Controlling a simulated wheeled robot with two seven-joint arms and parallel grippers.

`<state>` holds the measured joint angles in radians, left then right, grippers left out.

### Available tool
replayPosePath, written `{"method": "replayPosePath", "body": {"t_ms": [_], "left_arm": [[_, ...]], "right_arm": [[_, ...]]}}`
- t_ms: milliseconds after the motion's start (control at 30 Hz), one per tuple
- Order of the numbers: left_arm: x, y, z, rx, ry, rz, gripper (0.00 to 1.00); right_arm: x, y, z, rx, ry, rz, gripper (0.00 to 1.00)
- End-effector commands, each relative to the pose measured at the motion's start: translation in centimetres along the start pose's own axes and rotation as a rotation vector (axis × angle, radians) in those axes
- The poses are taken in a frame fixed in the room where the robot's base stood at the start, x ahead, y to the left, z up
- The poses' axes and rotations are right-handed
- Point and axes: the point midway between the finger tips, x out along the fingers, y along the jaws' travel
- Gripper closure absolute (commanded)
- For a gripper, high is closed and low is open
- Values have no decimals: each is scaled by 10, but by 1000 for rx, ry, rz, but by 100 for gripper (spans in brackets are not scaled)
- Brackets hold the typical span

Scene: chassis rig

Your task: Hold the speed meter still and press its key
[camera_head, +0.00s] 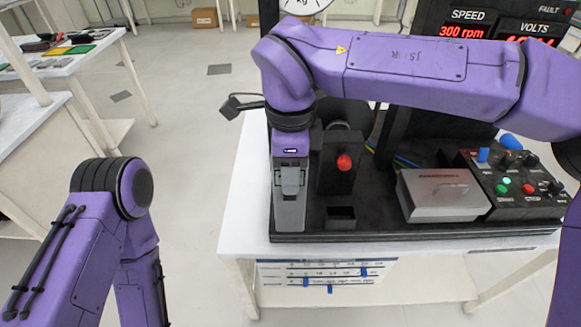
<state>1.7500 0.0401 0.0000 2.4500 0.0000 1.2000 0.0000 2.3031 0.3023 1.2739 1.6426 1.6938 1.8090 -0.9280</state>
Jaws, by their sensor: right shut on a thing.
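A black upright box with a round red key (344,162) on its front looks like the speed meter (336,182). It is above the black base plate, just behind a small square black socket (341,213). My right gripper (289,208) points down just left of the meter. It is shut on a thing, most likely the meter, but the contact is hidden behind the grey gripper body. My left arm shows at the lower left with its gripper out of view. Nothing of mine is on the red key.
A grey metal box (442,194) and a control box (517,186) with coloured knobs stand on the right of the base plate. A display panel (490,28) behind reads SPEED 300 rpm. The white table's (243,200) left edge is clear. Side benches stand at the far left.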

Motion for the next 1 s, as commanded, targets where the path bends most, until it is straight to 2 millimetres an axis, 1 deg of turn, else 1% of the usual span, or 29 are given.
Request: {"method": "replayPosePath", "body": {"t_ms": [1000], "left_arm": [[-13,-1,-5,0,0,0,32]], "right_arm": [[32,-35,0,0,0,1,100]]}}
